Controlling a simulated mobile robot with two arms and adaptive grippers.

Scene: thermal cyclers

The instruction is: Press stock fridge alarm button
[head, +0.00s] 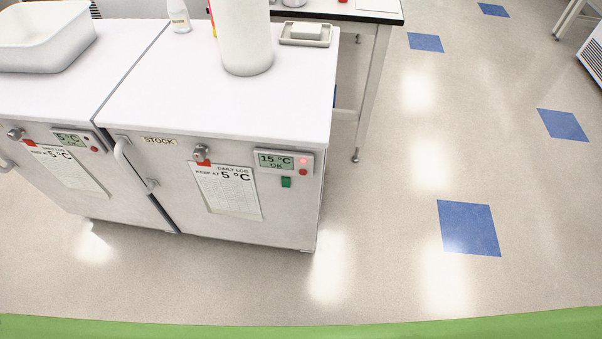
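The stock fridge (150,185) is the white under-counter unit in the middle left, with a "STOCK" label (160,141) on its front. Its display panel (276,161) reads 15 °C OK. At the panel's right end a bright red light (303,160) glows above a darker red round button (303,172); I cannot tell for certain which part is the alarm button. A green piece (286,182), perhaps a switch, sits just below the panel. The door with its white handle (121,154) appears closed. Neither of my grippers is in view.
A similar fridge (40,180) on the left has a display (71,139) reading 5 °C. A white tub (45,35), a white cylinder (244,35) and a small tray (306,42) stand on top. The floor (390,230) in front and right is clear.

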